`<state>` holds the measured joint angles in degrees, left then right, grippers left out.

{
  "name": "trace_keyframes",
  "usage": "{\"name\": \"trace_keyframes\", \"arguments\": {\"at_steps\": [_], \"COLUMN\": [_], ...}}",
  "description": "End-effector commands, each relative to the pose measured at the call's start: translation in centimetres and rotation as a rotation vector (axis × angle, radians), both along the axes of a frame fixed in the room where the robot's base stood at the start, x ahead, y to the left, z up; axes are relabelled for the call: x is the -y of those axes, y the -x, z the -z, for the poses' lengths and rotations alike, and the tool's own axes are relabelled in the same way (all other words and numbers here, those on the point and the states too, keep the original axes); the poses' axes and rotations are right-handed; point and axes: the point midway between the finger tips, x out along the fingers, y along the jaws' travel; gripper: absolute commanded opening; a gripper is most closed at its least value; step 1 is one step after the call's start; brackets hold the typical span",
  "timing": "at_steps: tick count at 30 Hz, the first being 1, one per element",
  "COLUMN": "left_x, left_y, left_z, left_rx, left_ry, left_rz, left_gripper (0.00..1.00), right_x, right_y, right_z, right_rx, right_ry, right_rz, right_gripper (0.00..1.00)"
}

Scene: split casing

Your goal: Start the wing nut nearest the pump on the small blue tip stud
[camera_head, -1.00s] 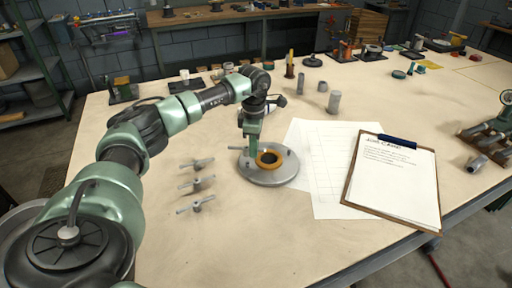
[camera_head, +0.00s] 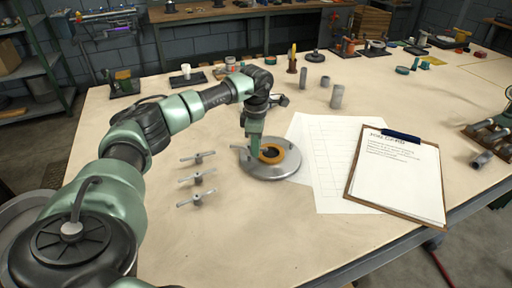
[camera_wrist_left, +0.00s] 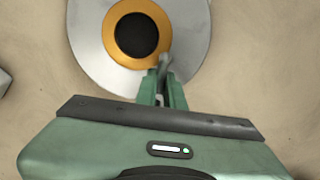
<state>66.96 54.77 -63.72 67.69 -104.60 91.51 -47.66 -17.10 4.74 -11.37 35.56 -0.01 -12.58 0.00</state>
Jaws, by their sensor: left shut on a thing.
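A round grey metal disc (camera_head: 284,169) with an orange ring (camera_head: 291,157) around a dark hole lies on the table, left of the papers. My left gripper (camera_head: 253,156) points down at the disc's left part, beside the ring. In the left wrist view its green fingers (camera_wrist_left: 162,82) are shut on a small grey piece (camera_wrist_left: 165,62), seemingly a wing nut, at the edge of the ring (camera_wrist_left: 115,45). Three wing nuts lie in a column left of the disc: far (camera_head: 198,157), middle (camera_head: 198,177) and near (camera_head: 197,199). I cannot make out a blue tip stud. My right gripper is out of view.
A clipboard (camera_head: 395,205) and paper sheets (camera_head: 325,190) lie right of the disc. Grey cylinders (camera_head: 336,96) stand behind it, with tools along the table's back edge. The table in front of the disc is clear.

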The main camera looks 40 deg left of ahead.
Motion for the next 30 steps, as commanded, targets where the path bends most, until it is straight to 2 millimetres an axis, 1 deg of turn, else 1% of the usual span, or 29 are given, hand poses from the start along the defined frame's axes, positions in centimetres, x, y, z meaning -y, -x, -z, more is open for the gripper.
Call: {"name": "trace_keyframes", "arguments": {"at_steps": [20, 21, 23, 30], "left_x": [0.0, 0.0, 0.1, 0.3], "left_y": [0.0, 0.1, 0.3, 1.5], "left_z": [1.0, 0.9, 0.7, 0.9], "left_rx": [0.0, -0.001, -0.002, -0.001], "left_ry": [0.0, 0.0, -0.001, 0.0], "left_rz": [0.001, 0.024, 0.128, 0.629], "left_gripper": [0.0, 0.0, 0.0, 0.0], "right_x": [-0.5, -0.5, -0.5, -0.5], "right_y": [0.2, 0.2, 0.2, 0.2], "right_z": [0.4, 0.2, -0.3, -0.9], "right_rx": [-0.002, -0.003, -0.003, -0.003], "right_ry": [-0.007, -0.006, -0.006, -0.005], "right_rz": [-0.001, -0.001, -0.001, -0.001], "right_gripper": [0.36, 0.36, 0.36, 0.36]}}
